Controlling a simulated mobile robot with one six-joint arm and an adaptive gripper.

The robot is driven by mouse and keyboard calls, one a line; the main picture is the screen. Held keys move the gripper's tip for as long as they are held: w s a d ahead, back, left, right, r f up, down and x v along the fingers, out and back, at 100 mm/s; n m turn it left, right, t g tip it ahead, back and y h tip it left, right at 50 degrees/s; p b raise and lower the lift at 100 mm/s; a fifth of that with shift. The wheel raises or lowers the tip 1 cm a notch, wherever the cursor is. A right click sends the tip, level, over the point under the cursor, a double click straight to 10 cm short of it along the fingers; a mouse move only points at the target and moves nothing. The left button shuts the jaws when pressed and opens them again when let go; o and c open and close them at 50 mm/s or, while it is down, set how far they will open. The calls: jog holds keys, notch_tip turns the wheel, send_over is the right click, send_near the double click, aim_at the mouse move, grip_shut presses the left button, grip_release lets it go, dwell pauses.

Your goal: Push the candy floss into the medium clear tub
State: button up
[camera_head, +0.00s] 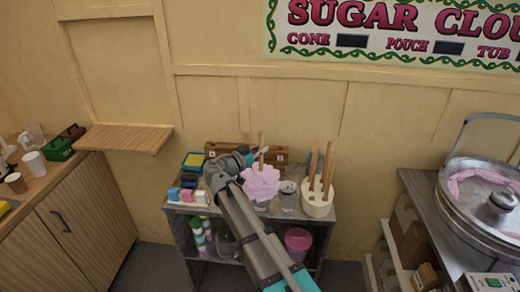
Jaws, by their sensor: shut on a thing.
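The pink candy floss (262,184) is on a wooden stick (261,142) that stands up above it. My gripper (266,155) is shut on the stick, above the floss. The floss is over the top of the small shelf unit, near its front edge. A small clear tub (288,196) stands just to the right of the floss. Something pale shows directly under the floss, but the floss and my arm hide most of it. I cannot tell whether it is the medium tub or whether the floss is inside it.
A cream holder (317,205) with upright sticks stands right of the clear tub. Small coloured boxes (187,196) and a yellow-green tray (194,161) are at left. A floss machine (485,205) stands far right. A pink tub (298,240) is on the lower shelf.

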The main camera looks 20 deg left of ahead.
aim_at(261, 164)
notch_tip(261, 164, down, 7)
jog(key=b, duration=0.6)
jog(key=shift+b, duration=0.3)
jog(key=shift+r, duration=0.1)
dwell(1.2)
